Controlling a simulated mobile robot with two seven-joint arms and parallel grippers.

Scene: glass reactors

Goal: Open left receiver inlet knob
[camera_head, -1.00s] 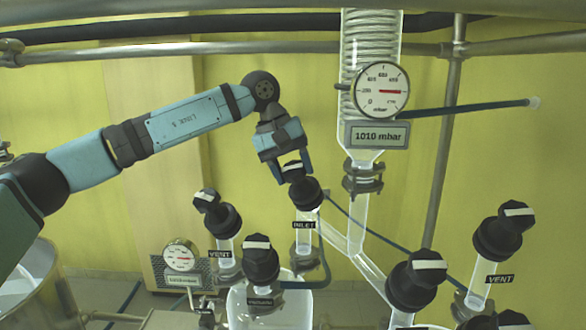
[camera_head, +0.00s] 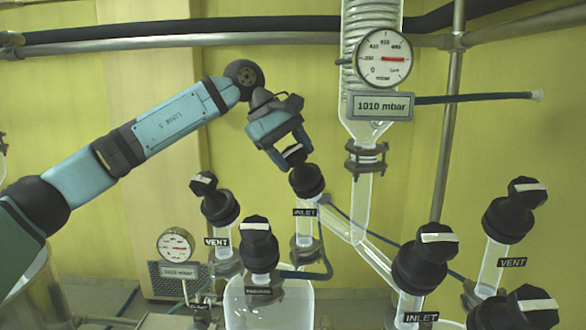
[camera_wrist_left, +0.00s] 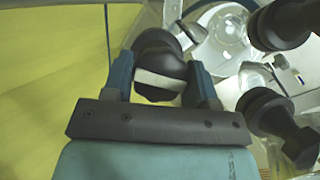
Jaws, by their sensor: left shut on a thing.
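The left receiver inlet knob (camera_head: 307,179) is black with a white bar on its top and sits above a glass tube with an INLET label (camera_head: 304,213). My left gripper (camera_head: 293,152) comes down on it from above and is shut on its top part. In the left wrist view the knob (camera_wrist_left: 160,65) lies between the two blue fingers (camera_wrist_left: 160,85), and its white bar runs nearly across from finger to finger. My right gripper is not in view.
A VENT knob (camera_head: 217,205) stands to the left and another black knob (camera_head: 259,245) in front. A second INLET knob (camera_head: 425,258) and VENT knob (camera_head: 515,210) stand at the right. A glass condenser with a gauge (camera_head: 384,58) reading 1010 mbar rises close to the right.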

